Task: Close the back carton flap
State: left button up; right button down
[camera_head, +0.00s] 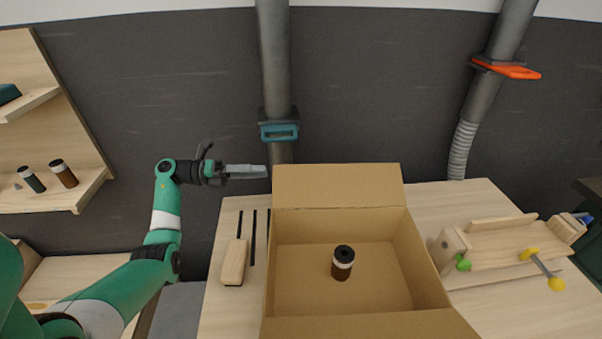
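An open cardboard carton (355,224) stands on the light wooden table. Its back flap (338,186) stands up from the far rim, leaning slightly back. The front flap (370,325) shows at the bottom of the view. A brown bottle with a black cap (343,262) stands inside the carton on its floor. My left gripper (262,171) is left of the back flap, with its fingertips near the flap's upper left corner. It points to the right. The fingers appear close together and hold nothing visible. My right gripper is out of view.
A wooden block (234,262) lies left of the carton near dark slots in the table. A wooden vise-like fixture (500,248) with green and yellow knobs is on the right. A grey pipe with a teal gate (279,131) rises behind the carton. Shelves with two small bottles stand at left.

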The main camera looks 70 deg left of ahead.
aim_at(299, 170)
pick_arm(q)
jog(key=b+x, duration=0.1)
jog(key=x, duration=1)
jog(key=shift+w+d, duration=0.15)
jog(key=shift+d, duration=0.05)
jog(key=shift+r, duration=0.1)
grip_shut()
dwell(0.8)
